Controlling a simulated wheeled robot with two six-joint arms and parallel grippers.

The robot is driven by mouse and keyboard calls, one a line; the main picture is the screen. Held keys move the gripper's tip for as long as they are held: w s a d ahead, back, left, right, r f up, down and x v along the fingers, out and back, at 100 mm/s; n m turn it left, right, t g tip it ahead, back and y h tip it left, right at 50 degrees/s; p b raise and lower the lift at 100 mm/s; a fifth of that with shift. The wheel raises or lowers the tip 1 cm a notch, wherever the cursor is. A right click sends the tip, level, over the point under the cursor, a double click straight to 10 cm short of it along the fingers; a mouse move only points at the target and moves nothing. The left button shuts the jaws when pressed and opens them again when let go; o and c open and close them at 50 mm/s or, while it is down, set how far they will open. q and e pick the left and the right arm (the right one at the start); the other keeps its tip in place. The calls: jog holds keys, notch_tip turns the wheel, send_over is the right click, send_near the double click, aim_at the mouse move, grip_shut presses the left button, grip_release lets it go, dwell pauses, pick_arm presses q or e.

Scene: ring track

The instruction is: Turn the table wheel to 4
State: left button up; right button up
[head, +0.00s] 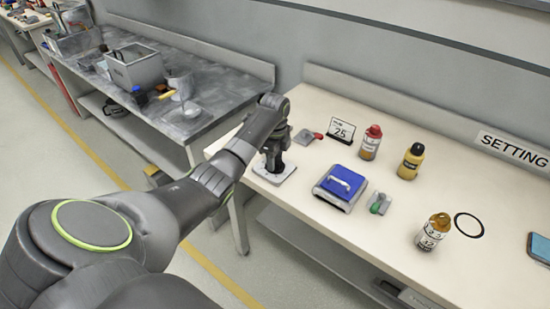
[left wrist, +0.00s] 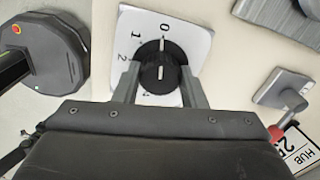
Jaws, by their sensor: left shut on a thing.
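The table wheel is a black knob (left wrist: 158,72) on a white dial plate (left wrist: 200,42). In the left wrist view the plate shows 0 at the top, then 1 and 2 down its left side, and part of a 4 at the bottom. A pale line on the knob runs roughly up toward the 0. My left gripper (left wrist: 160,82) is shut on the knob, one finger on each side. In the head view my left gripper (head: 275,150) points down over the plate (head: 270,173) at the table's left end. The 3 is hidden. My right gripper is out of view.
On the cream table (head: 400,215) stand a card reading 25 (head: 341,132), a red-handled block (head: 305,136), a blue-topped box (head: 340,186), a green-handled piece (head: 380,203) and several bottles. A grey bench (head: 215,90) stands left, beyond a gap.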

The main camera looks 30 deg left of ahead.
pick_arm(q)
jog(key=n+p, duration=0.4)
jog(key=shift+r+p, duration=0.3)
jog(key=shift+p, duration=0.05)
jog(key=shift+n+p, duration=0.7)
jog(key=shift+n, duration=0.2)
jog(key=n+p, duration=0.2)
jog(key=n, duration=0.1)
jog(key=shift+f+n, duration=0.1)
jog(key=shift+n, duration=0.3)
jog(key=n+p, duration=0.2)
jog(key=n, duration=0.2)
jog(key=n+p, duration=0.1)
jog(key=n, duration=0.4)
jog(key=shift+f, duration=0.1)
jog(key=n+p, duration=0.1)
jog(key=n, duration=0.3)
jog(key=shift+n, duration=0.3)
jog(key=n+p, duration=0.1)
jog(key=n, duration=0.3)
jog(key=shift+n, duration=2.2)
